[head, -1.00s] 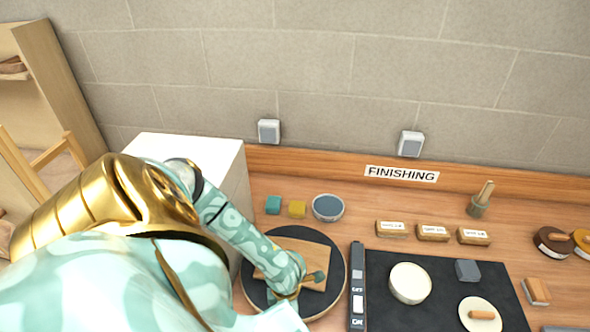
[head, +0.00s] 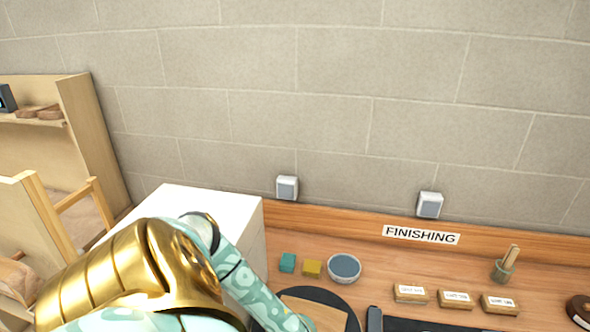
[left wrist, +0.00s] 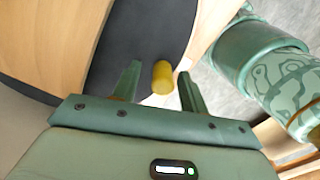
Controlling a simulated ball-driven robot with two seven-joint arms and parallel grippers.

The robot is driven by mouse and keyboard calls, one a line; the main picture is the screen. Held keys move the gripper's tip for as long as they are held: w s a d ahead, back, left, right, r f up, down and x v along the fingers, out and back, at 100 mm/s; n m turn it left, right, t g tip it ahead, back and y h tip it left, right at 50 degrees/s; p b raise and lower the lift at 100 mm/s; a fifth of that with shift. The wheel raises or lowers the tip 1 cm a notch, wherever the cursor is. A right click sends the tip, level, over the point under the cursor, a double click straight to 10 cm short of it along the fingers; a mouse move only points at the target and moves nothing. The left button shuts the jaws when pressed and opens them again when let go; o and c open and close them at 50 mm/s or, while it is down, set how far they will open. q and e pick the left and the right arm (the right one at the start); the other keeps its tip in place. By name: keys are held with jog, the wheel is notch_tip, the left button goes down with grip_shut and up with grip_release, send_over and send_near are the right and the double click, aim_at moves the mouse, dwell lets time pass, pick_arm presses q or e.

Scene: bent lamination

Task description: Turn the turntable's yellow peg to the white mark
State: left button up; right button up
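The turntable is a dark disc (head: 349,304) at the bottom edge of the head view, partly cut off, with a flat wooden piece (head: 322,312) on it. In the left wrist view the dark disc (left wrist: 130,35) fills the upper middle. The yellow peg (left wrist: 162,78) stands near its edge. My left gripper (left wrist: 159,72) is open, with one finger on each side of the peg. A gap shows between the peg and each finger. In the head view my left arm reaches over the turntable and its gripper is below the frame. My right gripper is not in view.
A blue-filled bowl (head: 344,267), a yellow block (head: 312,268) and a teal block (head: 288,262) lie behind the turntable. Several labelled blocks (head: 457,299) stand to the right. A white box (head: 205,212) stands left. A dark mat (head: 410,325) lies at the bottom right.

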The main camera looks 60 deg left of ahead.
pick_arm(q)
notch_tip(320, 180, up, 16)
jog(key=p, duration=0.1)
jog(key=shift+r, duration=0.15)
dwell(0.7)
